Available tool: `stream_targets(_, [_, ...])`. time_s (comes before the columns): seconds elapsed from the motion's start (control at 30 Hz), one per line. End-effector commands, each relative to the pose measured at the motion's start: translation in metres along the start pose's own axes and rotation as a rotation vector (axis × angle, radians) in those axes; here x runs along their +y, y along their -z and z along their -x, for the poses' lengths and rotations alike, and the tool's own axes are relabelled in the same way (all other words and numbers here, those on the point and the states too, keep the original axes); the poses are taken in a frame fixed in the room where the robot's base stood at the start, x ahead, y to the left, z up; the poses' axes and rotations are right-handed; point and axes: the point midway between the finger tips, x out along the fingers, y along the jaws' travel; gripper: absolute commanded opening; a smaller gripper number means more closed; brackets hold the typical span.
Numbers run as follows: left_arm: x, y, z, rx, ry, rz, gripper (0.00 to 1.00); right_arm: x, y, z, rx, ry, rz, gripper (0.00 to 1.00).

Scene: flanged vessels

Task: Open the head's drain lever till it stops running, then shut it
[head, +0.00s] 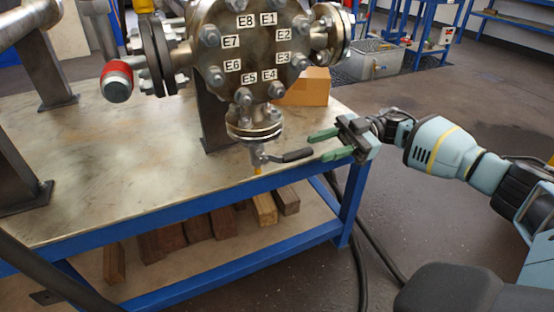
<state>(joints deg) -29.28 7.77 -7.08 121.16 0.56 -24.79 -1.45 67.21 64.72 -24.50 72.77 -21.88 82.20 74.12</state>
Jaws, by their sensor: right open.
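The flanged vessel head (247,52) stands over the bench, with bolts labelled E1 to E8 on its round face. Below it a short flanged drain (255,125) ends in a small valve. The drain lever (291,156) has a dark grip and points right from the valve, nearly level. A thin yellowish stream or tip (257,170) shows under the outlet; I cannot tell which. My right gripper (322,145) comes in from the right with green fingers apart, one above and one below the lever's end level, just right of the grip. It appears empty. My left gripper is not in view.
The metal-topped blue bench (130,150) carries the vessel and grey steel supports (48,70). A red-capped fitting (117,80) sticks out at left. Wooden blocks (264,207) lie on the lower shelf. Dark hoses run on the floor at right.

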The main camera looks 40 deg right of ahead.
Motion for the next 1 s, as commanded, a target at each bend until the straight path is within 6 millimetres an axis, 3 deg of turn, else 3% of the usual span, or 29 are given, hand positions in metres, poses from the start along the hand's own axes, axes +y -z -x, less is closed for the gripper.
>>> stream_targets(0.37, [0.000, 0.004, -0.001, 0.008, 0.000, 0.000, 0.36, 0.000, 0.000, -0.004, 0.000, 0.002, 0.000, 0.40])
stream_targets(0.8, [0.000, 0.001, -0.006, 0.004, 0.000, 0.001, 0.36, 0.000, -0.001, -0.063, 0.002, 0.003, 0.001, 0.40])
stream_targets(1.0, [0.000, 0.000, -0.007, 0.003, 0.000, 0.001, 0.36, 0.000, 0.000, -0.077, 0.000, 0.001, 0.001, 0.40])
